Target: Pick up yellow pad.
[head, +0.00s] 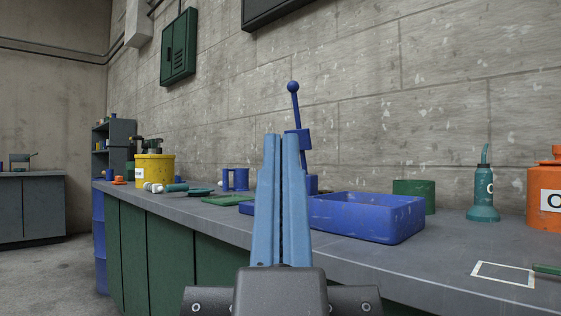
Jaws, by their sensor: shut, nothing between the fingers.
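I cannot make out a yellow pad in the head view. The clear yellow thing is a bucket (154,171) with a white label, toward the far left end of the workbench (440,252). A flat green pad (226,200) lies on the bench left of my gripper in the picture. My gripper (281,137) points up in the middle of the view, its two long blue fingers shut and empty. It stands in front of the bench and hides part of the bench top and the left end of a blue tray (366,219).
A blue lever (297,135) rises behind my gripper. A green tin (414,195), a teal oil can (483,195) and an orange can (545,200) stand at right. A white outlined square (503,274) marks the front right of the bench. The floor (50,265) at left is clear.

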